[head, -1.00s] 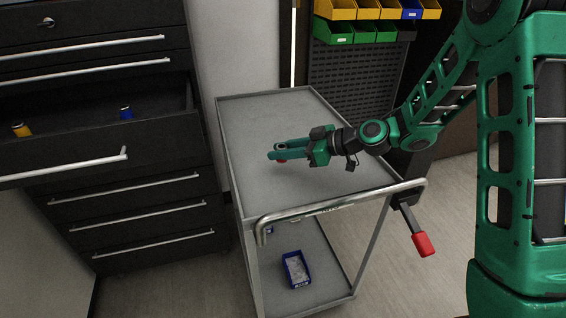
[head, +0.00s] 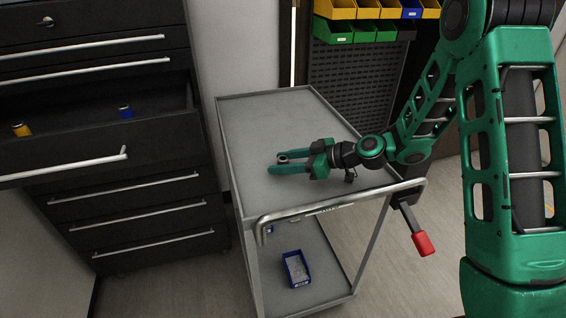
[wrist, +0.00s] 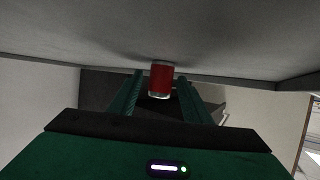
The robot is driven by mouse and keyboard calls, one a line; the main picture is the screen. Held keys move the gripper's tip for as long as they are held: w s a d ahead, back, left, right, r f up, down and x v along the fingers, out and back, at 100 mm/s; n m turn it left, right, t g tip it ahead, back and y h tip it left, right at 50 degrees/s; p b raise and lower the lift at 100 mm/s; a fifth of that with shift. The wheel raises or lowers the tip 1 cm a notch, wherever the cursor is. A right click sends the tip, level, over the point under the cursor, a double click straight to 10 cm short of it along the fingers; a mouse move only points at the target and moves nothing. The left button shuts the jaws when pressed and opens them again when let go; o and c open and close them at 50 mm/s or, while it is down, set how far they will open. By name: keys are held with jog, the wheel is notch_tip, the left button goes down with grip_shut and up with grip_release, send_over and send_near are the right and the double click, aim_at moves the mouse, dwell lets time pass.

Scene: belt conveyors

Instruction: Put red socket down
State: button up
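The red socket (wrist: 160,80) stands on the grey top shelf of the cart (head: 262,125), its red side facing the wrist camera. In the head view only its ring-like metal top (head: 282,158) shows between the fingers, and its red body is hidden. My gripper (head: 279,161) is low over the cart top with its fingers spread on both sides of the socket. In the wrist view a gap shows between the socket and each finger.
An open drawer (head: 75,148) at the left holds a yellow socket (head: 20,130) and a blue socket (head: 126,112). A blue bin (head: 296,268) sits on the cart's lower shelf. The cart's handle (head: 340,207) runs along its near edge. The cart top's far part is clear.

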jog(key=shift+d+r, duration=0.15)
jog(key=shift+r, duration=0.05)
jog(key=v, duration=1.1)
jog(key=shift+s+d+r, duration=0.15)
jog(key=shift+s+d, duration=0.1)
jog(key=shift+d, duration=0.05)
